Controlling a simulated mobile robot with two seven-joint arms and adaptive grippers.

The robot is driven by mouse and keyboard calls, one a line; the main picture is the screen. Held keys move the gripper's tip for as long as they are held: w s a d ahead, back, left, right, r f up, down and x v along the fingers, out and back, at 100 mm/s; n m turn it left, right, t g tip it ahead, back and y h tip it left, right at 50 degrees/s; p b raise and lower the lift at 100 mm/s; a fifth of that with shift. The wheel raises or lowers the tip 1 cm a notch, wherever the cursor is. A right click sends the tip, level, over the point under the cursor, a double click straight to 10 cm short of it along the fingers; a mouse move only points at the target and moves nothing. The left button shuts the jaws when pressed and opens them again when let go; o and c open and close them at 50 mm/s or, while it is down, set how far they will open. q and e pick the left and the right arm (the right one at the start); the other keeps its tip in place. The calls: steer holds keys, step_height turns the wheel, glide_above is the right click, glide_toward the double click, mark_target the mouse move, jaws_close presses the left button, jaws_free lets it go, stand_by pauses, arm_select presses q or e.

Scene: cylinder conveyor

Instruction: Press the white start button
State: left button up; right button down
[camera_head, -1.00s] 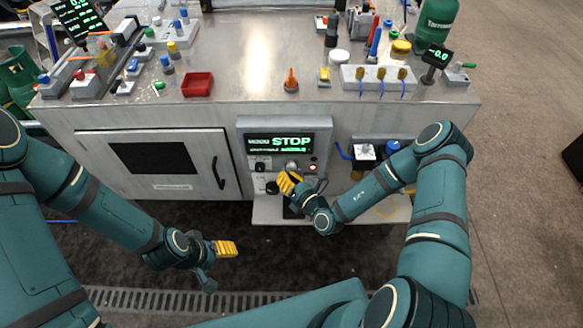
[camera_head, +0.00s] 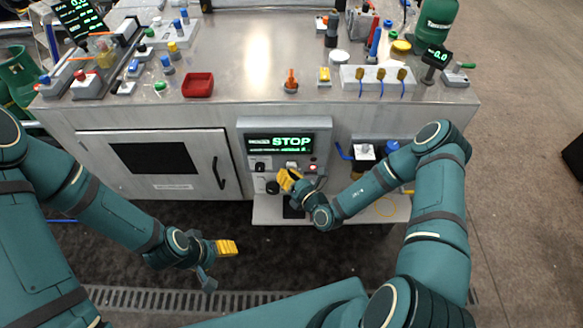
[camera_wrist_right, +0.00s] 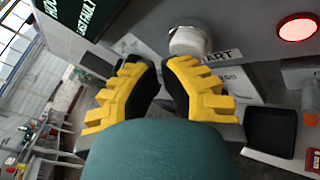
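The white start button (camera_wrist_right: 189,42) is a round pale knob on the grey panel in the right wrist view, with a label ending in "ART" beside it. In the head view the button (camera_head: 291,165) shows small below the STOP display. My right gripper (camera_head: 288,179) is just below it, in front of the panel. In the right wrist view its yellow fingers (camera_wrist_right: 160,68) hold nothing and their tips are close together, just short of the button in the picture. Contact does not show. My left gripper (camera_head: 227,248) hangs low at the left, away from the panel; its finger opening is unclear.
The control panel (camera_head: 243,150) has a green-lit STOP display (camera_head: 280,142). A red-lit round button (camera_wrist_right: 297,28) sits to the right of the start button. A shelf (camera_head: 265,213) juts out below the panel. A dark tray (camera_wrist_right: 270,131) lies below in the wrist view.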

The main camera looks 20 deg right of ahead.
steer(key=shift+w+d, duration=0.1)
steer(key=shift+w, duration=0.2)
steer(key=shift+s, duration=0.15)
stand_by(0.5)
steer(key=shift+s+a+p, duration=0.25)
steer(key=shift+s+p, duration=0.3)
steer(key=shift+s, duration=0.15)
steer(key=s+p, duration=0.1)
steer(key=s, duration=0.1)
steer(key=s+a+p, duration=0.1)
steer(key=s, duration=0.2)
steer(key=shift+a, duration=0.2)
steer(key=shift+w, duration=0.1)
